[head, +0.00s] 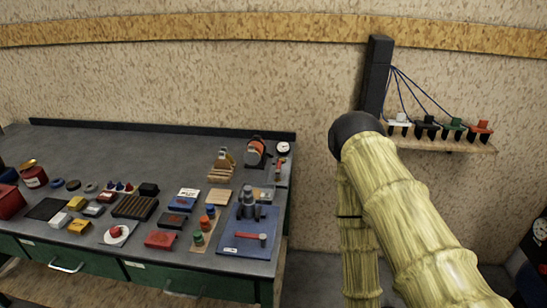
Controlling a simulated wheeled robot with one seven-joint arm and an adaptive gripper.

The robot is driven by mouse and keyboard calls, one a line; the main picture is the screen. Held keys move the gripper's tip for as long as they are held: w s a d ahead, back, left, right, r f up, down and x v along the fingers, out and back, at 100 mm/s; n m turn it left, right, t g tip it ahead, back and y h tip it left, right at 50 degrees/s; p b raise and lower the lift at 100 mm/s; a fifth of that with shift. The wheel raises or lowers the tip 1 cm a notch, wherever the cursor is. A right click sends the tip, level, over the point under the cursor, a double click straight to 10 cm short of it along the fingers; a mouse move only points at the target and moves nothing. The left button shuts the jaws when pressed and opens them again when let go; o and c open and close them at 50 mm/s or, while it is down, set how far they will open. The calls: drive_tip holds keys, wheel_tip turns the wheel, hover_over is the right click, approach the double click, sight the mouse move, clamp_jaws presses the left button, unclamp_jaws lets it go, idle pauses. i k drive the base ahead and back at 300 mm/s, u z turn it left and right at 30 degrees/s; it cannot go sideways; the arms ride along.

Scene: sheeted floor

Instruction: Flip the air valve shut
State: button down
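A small upright fitting with a red lever (281,164) stands at the right end of the workbench, just below a round white gauge (283,148). It looks like the air valve, but it is too small to tell which way the lever is turned. My arm, in a yellow sleeve with a black joint, fills the right of the head view, to the right of the bench and apart from the fitting. My gripper is not in view.
The dark-topped workbench (110,150) carries many small objects. A wooden shelf (455,143) with several coloured items is on the right wall, behind my arm.

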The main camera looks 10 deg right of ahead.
sight(278, 171)
drive_tip(key=k, duration=0.65)
drive_tip(key=z, duration=0.5)
drive_tip(key=i, duration=1.15)
drive_tip(key=u, duration=0.75)
